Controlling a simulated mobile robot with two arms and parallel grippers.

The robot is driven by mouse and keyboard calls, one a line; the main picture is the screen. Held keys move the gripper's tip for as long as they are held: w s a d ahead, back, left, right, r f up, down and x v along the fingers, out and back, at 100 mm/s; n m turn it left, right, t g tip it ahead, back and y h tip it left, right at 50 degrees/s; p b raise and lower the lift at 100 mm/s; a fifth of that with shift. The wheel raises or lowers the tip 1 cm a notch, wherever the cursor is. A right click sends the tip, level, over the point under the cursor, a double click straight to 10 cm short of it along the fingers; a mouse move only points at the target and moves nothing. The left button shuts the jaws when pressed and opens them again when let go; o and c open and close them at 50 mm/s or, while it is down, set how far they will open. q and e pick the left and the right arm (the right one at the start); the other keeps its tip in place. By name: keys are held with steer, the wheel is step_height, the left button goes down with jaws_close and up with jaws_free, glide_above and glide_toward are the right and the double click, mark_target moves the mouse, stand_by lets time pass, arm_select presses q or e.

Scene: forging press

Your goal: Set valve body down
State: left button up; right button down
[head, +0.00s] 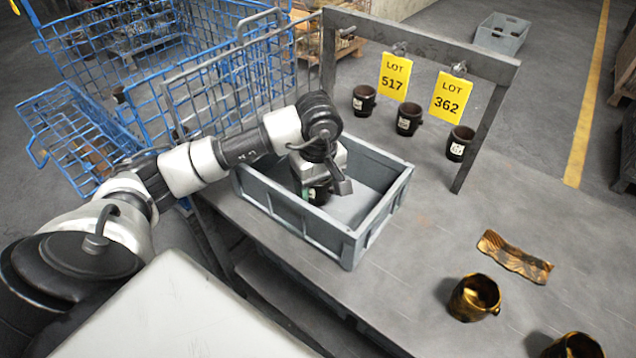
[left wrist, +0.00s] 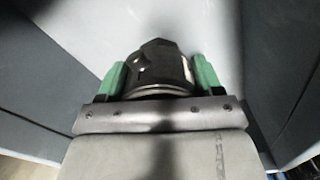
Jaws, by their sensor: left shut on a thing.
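My left gripper (head: 312,192) reaches down inside the grey crate (head: 290,222) on the table. In the left wrist view its green fingertips (left wrist: 159,76) are shut on both sides of a dark metal valve body (left wrist: 157,68). The valve body is low between the crate walls, over the pale crate floor. I cannot tell whether it touches the floor. In the head view the gripper hides most of it. The rest of the crate floor that shows is bare. My right gripper is not in view.
Dark labelled valve bodies (head: 408,119) stand by a grey frame with yellow tags LOT 517 (head: 395,77) and LOT 362 (head: 450,97). Golden-brown pots (head: 474,298) and a patterned strip (head: 515,256) lie at right. A blue wire cage (head: 110,60) stands behind my arm.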

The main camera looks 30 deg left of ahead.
arm_select(q)
steer(key=o, duration=1.2)
steer(key=shift+r, duration=0.15)
step_height(320, 180, up, 12)
steer(key=shift+f, duration=0.1)
steer(key=shift+d+f, duration=0.1)
